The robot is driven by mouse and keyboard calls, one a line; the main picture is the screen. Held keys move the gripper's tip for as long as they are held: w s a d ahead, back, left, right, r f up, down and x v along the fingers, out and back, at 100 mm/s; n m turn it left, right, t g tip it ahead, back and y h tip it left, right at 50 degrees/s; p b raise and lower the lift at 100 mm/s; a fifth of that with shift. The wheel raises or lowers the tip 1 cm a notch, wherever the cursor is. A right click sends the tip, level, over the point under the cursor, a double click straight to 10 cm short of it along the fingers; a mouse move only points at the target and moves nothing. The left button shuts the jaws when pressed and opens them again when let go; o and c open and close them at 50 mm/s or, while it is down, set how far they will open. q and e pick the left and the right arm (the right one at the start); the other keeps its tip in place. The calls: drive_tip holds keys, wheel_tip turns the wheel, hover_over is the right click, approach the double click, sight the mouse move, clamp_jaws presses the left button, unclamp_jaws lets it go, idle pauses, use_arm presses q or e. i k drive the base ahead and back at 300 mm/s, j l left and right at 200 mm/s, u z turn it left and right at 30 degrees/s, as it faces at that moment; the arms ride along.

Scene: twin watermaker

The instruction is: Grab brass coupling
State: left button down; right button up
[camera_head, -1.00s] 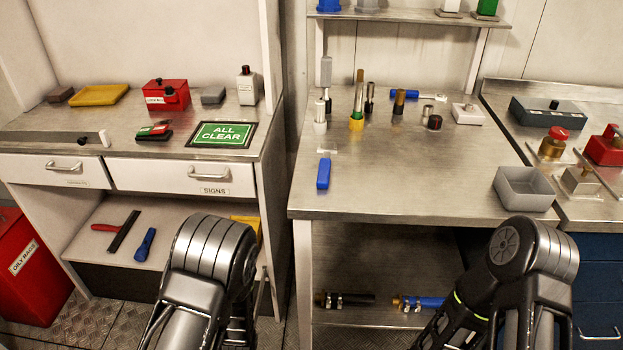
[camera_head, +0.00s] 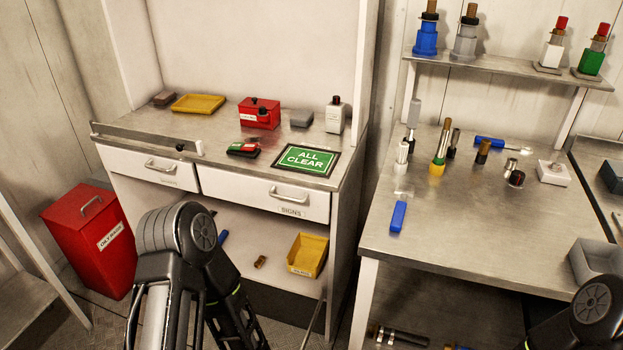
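A small brown, brass-coloured piece (camera_head: 260,262), which may be the brass coupling, lies on the lower shelf of the left bench, left of a yellow bin (camera_head: 307,255). It is too small to make out its shape well. Brass-toned parts also stand on the right bench: a tall rod (camera_head: 442,146) in a yellow base and a short dark cylinder with a brass top (camera_head: 482,152). My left arm stands in front of the left bench and hides part of the lower shelf. My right arm shows at the lower right corner. Neither gripper's fingertips show.
A red waste bin (camera_head: 92,238) stands left of the left bench. The drawers (camera_head: 262,196) above the shelf are shut. An ALL CLEAR sign (camera_head: 306,159) lies on the benchtop. A grey tray (camera_head: 597,262) and a blue-handled tool (camera_head: 398,216) are on the right bench.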

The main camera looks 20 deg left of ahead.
sight(258, 263)
drive_tip(key=j+z, duration=0.1)
drive_tip(key=z, duration=0.25)
drive_tip(key=j+z, duration=0.15)
drive_tip(key=z, duration=0.2)
drive_tip(key=j+z, duration=0.1)
drive_tip(key=z, duration=0.2)
drive_tip(key=k+j+z, duration=0.25)
drive_tip(key=j, duration=0.25)
drive_tip(key=k+j+z, duration=0.25)
drive_tip(key=j, duration=0.2)
drive_tip(key=k+j+z, duration=0.2)
drive_tip(key=j, duration=0.25)
drive_tip(key=k+j+z, duration=0.25)
drive_tip(key=k+j, duration=0.35)
drive_tip(key=j, duration=0.15)
drive_tip(key=k+j, duration=0.4)
drive_tip(key=j, duration=0.15)
